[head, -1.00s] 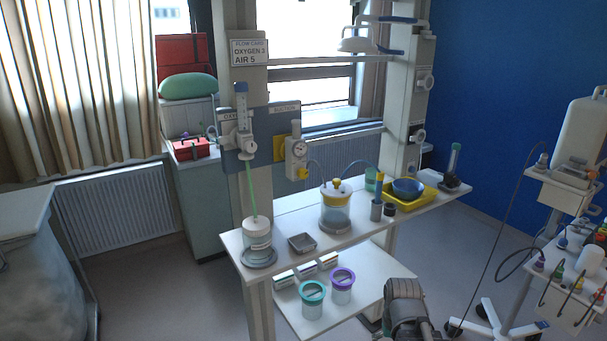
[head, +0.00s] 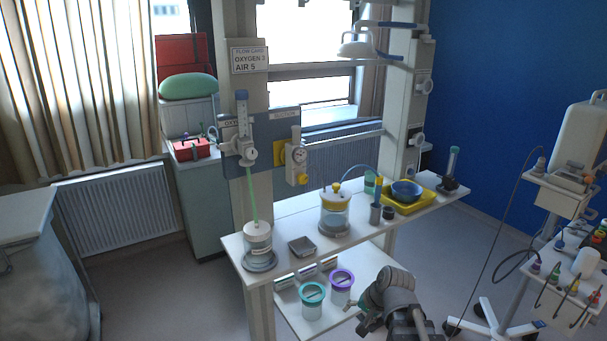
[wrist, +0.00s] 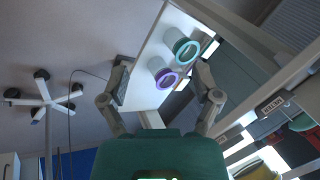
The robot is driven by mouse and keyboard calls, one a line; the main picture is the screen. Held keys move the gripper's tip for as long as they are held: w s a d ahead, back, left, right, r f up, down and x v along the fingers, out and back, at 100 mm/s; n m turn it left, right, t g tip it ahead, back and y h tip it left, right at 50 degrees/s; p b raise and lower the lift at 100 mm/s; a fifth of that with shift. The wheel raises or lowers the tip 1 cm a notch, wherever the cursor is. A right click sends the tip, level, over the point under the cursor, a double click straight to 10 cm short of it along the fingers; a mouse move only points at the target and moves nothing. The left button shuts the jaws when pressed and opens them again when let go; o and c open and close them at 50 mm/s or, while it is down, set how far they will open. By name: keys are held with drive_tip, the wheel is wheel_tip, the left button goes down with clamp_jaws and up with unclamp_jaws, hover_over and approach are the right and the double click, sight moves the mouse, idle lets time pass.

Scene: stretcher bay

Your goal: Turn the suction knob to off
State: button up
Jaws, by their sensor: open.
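The suction regulator (head: 297,152) is a pale upright unit with a round gauge, mounted on the right of the blue wall panel (head: 270,124). A yellow knob (head: 302,178) shows at its lower end; its setting is too small to read. My gripper (head: 356,318) is low at the front, beside the lower shelf and well below and to the right of the regulator. In the wrist view my gripper (wrist: 161,88) is open and empty, its fingers wide apart. The regulator is not clearly seen in the wrist view.
The upper shelf (head: 283,268) holds a jar with a yellow-trimmed lid (head: 335,210), a yellow tray (head: 412,199) and a humidifier bottle (head: 258,242). Teal-rimmed (head: 312,302) and purple-rimmed (head: 342,288) pots stand on the lower shelf. A wheeled trolley (head: 545,260) is at right.

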drive_tip(key=w+a+r+m+t+y+p, duration=0.2)
drive_tip(key=w+a+r+m+y, duration=0.15)
drive_tip(key=r, duration=0.25)
drive_tip(key=w+a+r+m+t+y+p, duration=0.25)
drive_tip(key=w+a+r+m, duration=0.2)
drive_tip(key=r, duration=0.25)
drive_tip(key=m+t+p, duration=0.5)
drive_tip(key=m+t, duration=0.2)
drive_tip(key=m, duration=0.7)
approach(304, 179)
drive_tip(key=v, duration=0.4)
drive_tip(key=shift+w+a+f, duration=0.1)
drive_tip(key=shift+w+f, duration=0.1)
drive_tip(key=shift+f, duration=0.05)
drive_tip(key=shift+w+a, duration=0.1)
drive_tip(key=x, duration=1.3)
drive_tip(key=shift+w+a+r, duration=0.2)
drive_tip(key=shift+w, duration=0.05)
drive_tip(key=shift+c, duration=0.2)
clamp_jaws()
